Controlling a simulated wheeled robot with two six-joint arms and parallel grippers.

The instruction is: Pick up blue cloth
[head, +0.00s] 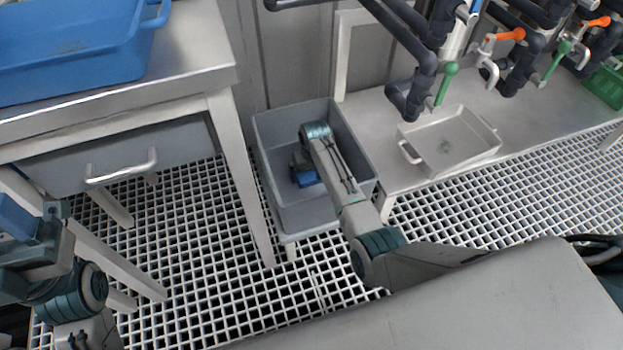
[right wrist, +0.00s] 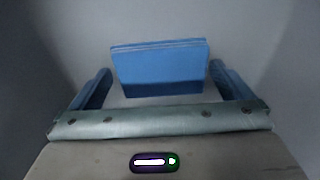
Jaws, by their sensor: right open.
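The blue cloth (right wrist: 160,62) shows in the right wrist view as a folded blue block with a pale line along its top edge. It lies in the grey bin (head: 361,160), ahead of my right gripper (right wrist: 160,80). The gripper's two blue fingers are spread, one on each side of the cloth, with gaps between. In the head view my right arm reaches down into the bin and largely hides what is there; a small blue patch shows beside the wrist. Part of my left gripper (head: 18,217) shows at the left edge; its jaws are unclear.
A steel table (head: 190,75) with a grey drawer stands left, carrying a blue tub (head: 75,60). Right of the bin, a low bench (head: 365,110) holds a pale tray (head: 455,150) under dark pipes and valves. A green crate (head: 606,85) stands far right. The grating floor is clear.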

